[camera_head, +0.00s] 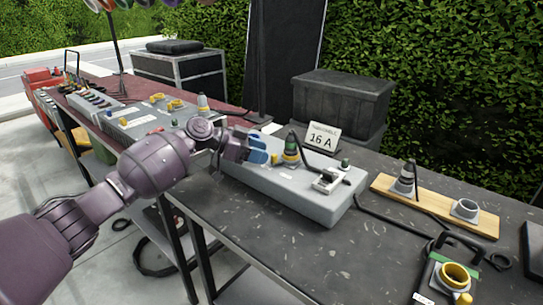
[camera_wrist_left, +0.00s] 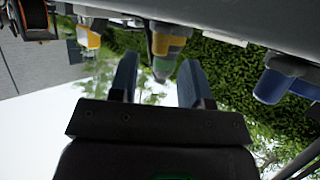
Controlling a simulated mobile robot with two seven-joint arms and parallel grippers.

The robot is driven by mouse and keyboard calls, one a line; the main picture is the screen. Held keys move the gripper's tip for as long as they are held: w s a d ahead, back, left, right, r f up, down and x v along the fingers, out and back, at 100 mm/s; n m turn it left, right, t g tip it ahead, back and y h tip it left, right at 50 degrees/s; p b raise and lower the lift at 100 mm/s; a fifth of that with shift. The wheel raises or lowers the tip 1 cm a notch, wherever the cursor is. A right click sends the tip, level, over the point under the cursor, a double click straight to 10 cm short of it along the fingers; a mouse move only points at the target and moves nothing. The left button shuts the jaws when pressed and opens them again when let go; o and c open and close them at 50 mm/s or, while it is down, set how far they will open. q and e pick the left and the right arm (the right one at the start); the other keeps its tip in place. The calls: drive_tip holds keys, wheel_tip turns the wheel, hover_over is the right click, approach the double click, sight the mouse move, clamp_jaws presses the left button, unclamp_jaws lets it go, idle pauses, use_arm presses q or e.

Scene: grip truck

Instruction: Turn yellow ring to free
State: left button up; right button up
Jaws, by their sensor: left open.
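A plug connector with a yellow ring (camera_head: 291,158) and a green band stands upright on a long grey box (camera_head: 312,192) on the dark table. My left gripper (camera_head: 258,150), with blue fingers, is just left of this connector. The left wrist view shows the gripper (camera_wrist_left: 158,76) open and empty, its two fingers apart. In that view the connector's yellow and green part (camera_wrist_left: 168,45) appears ahead, in line with the gap; I cannot tell whether it is between the fingertips. The ring's marking is too small to read. My right gripper is not in view.
A "16 A" sign (camera_head: 322,137) stands behind the box. A wooden board (camera_head: 436,207) with a grey connector and socket lies to the right, with black cables nearby. A yellow-rimmed socket (camera_head: 455,275) is at the front right. The table's front middle is clear.

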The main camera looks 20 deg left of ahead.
sight(271, 162)
use_arm(q)
drive_tip(key=shift+x, duration=1.75)
drive_tip(key=shift+c, duration=0.2)
